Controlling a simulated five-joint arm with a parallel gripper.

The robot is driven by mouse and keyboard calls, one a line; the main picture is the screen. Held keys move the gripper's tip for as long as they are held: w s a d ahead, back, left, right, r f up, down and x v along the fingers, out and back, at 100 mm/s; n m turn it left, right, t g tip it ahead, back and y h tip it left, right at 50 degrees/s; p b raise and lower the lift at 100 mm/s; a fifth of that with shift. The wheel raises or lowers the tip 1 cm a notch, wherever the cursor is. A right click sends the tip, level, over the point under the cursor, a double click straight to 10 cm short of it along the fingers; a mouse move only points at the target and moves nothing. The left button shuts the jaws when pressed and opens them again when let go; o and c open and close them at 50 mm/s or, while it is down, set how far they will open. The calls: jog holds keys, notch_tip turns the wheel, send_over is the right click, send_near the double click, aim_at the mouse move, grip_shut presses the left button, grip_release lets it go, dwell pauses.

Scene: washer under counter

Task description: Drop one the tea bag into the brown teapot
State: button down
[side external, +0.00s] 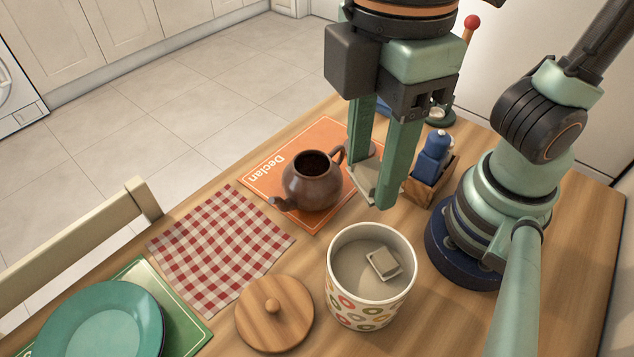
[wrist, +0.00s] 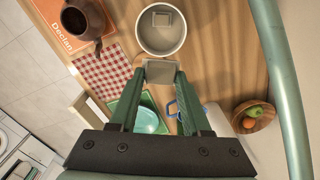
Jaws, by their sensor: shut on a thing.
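The brown teapot (side external: 313,187) stands open, without a lid, on an orange placemat; its dark inside shows. It is at the upper left of the wrist view (wrist: 84,18). My gripper (side external: 376,180) is shut on a pale square tea bag (side external: 364,180), held between the fingertips above the table, right of the teapot in the side view. The held tea bag also shows in the wrist view (wrist: 159,71). A patterned canister (side external: 366,314) stands open in front of the gripper, with another tea bag (side external: 383,263) inside on its floor.
A round wooden lid (side external: 274,318) lies beside the canister. A checked cloth (side external: 220,248) and teal plate (side external: 98,322) are at left. A wooden caddy (side external: 430,185) with a blue item stands behind the gripper. A fruit bowl (wrist: 253,115) shows in the wrist view.

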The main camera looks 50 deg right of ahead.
jog(key=w+d+f, duration=0.4)
jog(key=w+d, duration=0.3)
jog(key=w, duration=0.2)
jog(key=w+d+f, duration=0.4)
jog(key=w+d, duration=0.3)
jog(key=w, duration=0.2)
jog(key=shift+f, duration=2.55)
jog(key=shift+c, duration=1.4)
grip_release()
jog(key=shift+r, duration=0.1)
notch_tip(320, 180, up, 12)
